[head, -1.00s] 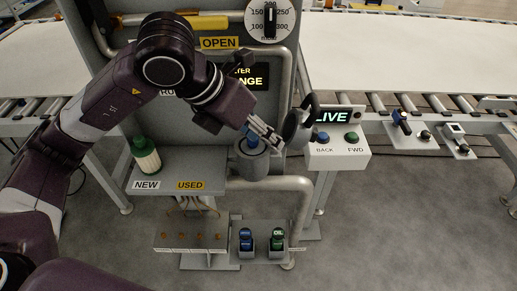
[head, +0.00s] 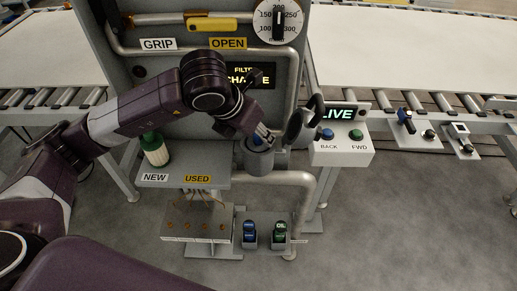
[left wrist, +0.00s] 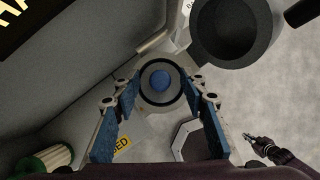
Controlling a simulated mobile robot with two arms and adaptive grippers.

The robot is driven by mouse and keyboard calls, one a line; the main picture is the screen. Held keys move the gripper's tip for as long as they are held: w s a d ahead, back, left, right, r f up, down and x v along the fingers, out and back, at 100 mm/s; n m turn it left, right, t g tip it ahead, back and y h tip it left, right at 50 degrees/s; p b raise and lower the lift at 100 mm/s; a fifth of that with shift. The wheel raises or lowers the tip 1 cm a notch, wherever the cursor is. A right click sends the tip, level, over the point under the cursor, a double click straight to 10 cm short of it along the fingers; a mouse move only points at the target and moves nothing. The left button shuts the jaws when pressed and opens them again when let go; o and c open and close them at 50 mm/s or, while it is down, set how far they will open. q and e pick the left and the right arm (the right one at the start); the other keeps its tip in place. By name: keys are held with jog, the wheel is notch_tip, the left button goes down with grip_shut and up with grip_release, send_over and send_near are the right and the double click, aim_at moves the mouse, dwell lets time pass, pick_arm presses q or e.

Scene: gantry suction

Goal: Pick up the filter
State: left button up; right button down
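A white filter with a green cap (head: 155,149) stands on the shelf by the NEW label; it also shows at the lower left of the left wrist view (left wrist: 48,160). A blue-topped part (left wrist: 161,81) sits inside a round grey housing (head: 259,163); I cannot tell whether it is a filter. My left gripper (head: 264,136) is right at the housing, its fingers partly hiding the blue top. In the left wrist view it is open (left wrist: 164,84), with its blue-padded fingers spread either side of the blue top. My right gripper (left wrist: 254,141) shows small there, its opening unclear.
A dark round lid (head: 294,129) with a handle stands beside the housing. The shelf (head: 215,176) has a bare space by the USED label. A control box (head: 340,150) with BACK and FWD buttons is to the right.

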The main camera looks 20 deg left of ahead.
pick_arm(q)
grip_shut()
jog(key=shift+r, duration=0.15)
dwell(0.4)
